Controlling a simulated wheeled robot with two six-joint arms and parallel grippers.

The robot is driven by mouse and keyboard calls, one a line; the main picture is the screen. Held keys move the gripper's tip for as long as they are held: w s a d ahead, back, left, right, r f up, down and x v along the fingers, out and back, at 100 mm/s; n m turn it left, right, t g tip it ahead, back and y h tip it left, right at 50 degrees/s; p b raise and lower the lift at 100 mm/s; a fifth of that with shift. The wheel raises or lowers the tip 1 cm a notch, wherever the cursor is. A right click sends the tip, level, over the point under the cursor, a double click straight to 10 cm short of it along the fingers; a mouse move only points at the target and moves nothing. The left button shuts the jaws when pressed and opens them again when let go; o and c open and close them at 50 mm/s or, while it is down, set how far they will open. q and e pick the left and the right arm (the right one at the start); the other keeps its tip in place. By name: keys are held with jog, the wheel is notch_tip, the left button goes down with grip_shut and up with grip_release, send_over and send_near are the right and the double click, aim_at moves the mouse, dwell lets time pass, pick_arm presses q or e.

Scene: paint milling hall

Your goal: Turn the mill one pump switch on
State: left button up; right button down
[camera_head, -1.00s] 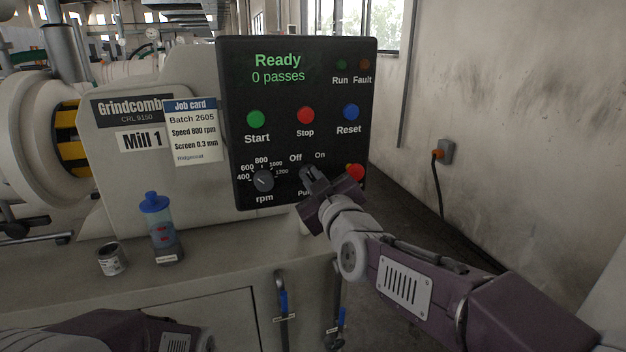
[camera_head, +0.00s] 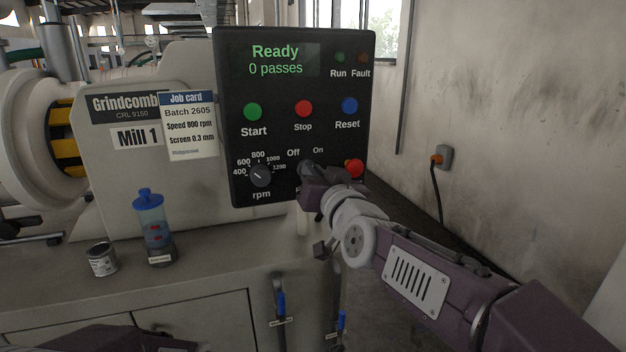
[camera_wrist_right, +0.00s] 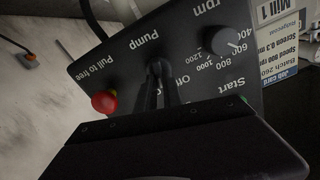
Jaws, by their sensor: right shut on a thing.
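The black control panel (camera_head: 230,135) of Mill 1 shows "Ready, 0 passes". The pump switch (camera_wrist_right: 154,70) is a dark knob above the word "Pump", with "Off" at upper left and "On" at upper right in the head view. My right gripper (camera_head: 309,171) is at this switch and covers most of it. In the right wrist view its dark fingers (camera_wrist_right: 164,88) are shut on the knob. The knob's exact pointing direction is hidden. Only a dark purple part of my left arm shows at the bottom left; its gripper is out of view.
A red mushroom button (camera_head: 354,168) sits close right of my right gripper. The rpm knob (camera_head: 260,175) is to its left. Start, Stop and Reset buttons are above. A blue-capped bottle (camera_head: 152,222) and a small can (camera_head: 102,260) stand on the cabinet top.

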jog(key=shift+f+m+b, duration=0.15)
jog(key=shift+m+b, duration=0.4)
jog(key=shift+m, duration=0.95)
jog(key=c, duration=1.5)
grip_release()
jog(key=shift+d, duration=0.1)
